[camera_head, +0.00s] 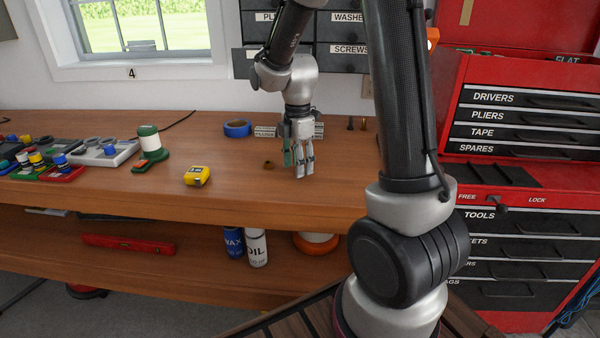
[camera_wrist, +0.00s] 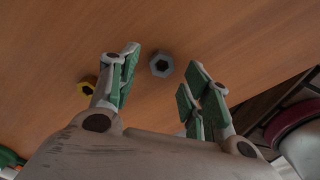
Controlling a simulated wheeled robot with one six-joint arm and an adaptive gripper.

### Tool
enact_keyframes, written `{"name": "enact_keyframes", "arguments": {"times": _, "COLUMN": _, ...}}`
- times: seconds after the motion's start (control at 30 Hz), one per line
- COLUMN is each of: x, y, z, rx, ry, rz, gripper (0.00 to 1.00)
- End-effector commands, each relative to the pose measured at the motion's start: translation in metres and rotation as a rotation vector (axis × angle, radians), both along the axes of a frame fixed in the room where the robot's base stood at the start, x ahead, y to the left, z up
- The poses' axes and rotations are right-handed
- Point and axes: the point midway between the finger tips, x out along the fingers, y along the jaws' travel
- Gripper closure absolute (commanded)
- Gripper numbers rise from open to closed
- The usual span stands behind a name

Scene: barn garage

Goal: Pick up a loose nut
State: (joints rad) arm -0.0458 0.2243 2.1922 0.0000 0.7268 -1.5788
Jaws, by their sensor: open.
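A grey hex nut (camera_wrist: 161,64) lies flat on the wooden workbench (camera_head: 225,192) in the wrist view, in the gap between the fingers of my gripper. A yellow-brown nut (camera_wrist: 87,87) lies to its left, outside the left finger. In the head view, a small brown nut (camera_head: 268,165) lies on the bench just left of my gripper (camera_head: 302,166). I cannot make out the grey nut in the head view. My gripper (camera_wrist: 163,65) is open and empty, pointing down at the bench, with green pads on its fingers. The gap down to the nut is hard to judge.
A yellow tape measure (camera_head: 196,176), a blue tape roll (camera_head: 237,129) and a green-white spool (camera_head: 149,142) stand to the left. Trays with coloured items (camera_head: 105,152) lie farther left. Two small brass pieces (camera_head: 350,123) stand behind right. A red tool chest (camera_head: 530,120) is at right.

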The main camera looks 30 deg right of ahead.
Motion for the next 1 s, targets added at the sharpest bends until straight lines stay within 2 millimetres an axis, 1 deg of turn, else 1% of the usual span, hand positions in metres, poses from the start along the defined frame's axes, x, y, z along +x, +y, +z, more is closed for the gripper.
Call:
{"name": "enact_keyframes", "arguments": {"times": 0.03, "x": 0.0, "y": 0.0, "z": -0.006, "rx": 0.0, "ry": 0.001, "rz": 0.0, "gripper": 0.52}}
{"name": "enact_keyframes", "arguments": {"times": 0.13, "x": 0.0, "y": 0.0, "z": -0.012, "rx": 0.0, "ry": -0.001, "rz": -0.001, "gripper": 0.52}}
{"name": "enact_keyframes", "arguments": {"times": 0.33, "x": 0.0, "y": 0.0, "z": -0.013, "rx": 0.0, "ry": -0.002, "rz": -0.001, "gripper": 0.52}}
{"name": "enact_keyframes", "arguments": {"times": 0.37, "x": 0.0, "y": 0.0, "z": -0.013, "rx": 0.0, "ry": -0.002, "rz": -0.001, "gripper": 0.55}}
{"name": "enact_keyframes", "arguments": {"times": 0.5, "x": 0.0, "y": 0.0, "z": -0.013, "rx": 0.0, "ry": -0.002, "rz": -0.001, "gripper": 0.81}}
{"name": "enact_keyframes", "arguments": {"times": 0.57, "x": 0.0, "y": 0.0, "z": -0.013, "rx": 0.0, "ry": -0.002, "rz": -0.002, "gripper": 0.92}}
{"name": "enact_keyframes", "arguments": {"times": 0.6, "x": 0.0, "y": 0.0, "z": -0.013, "rx": 0.0, "ry": -0.002, "rz": -0.001, "gripper": 0.99}}
{"name": "enact_keyframes", "arguments": {"times": 0.87, "x": 0.0, "y": 0.0, "z": -0.012, "rx": 0.0, "ry": -0.002, "rz": -0.001, "gripper": 1.0}}
{"name": "enact_keyframes", "arguments": {"times": 0.93, "x": 0.001, "y": 0.0, "z": -0.008, "rx": 0.0, "ry": -0.003, "rz": -0.002, "gripper": 1.0}}
{"name": "enact_keyframes", "arguments": {"times": 1.0, "x": 0.001, "y": 0.0, "z": 0.0, "rx": 0.0, "ry": -0.006, "rz": -0.001, "gripper": 1.0}}
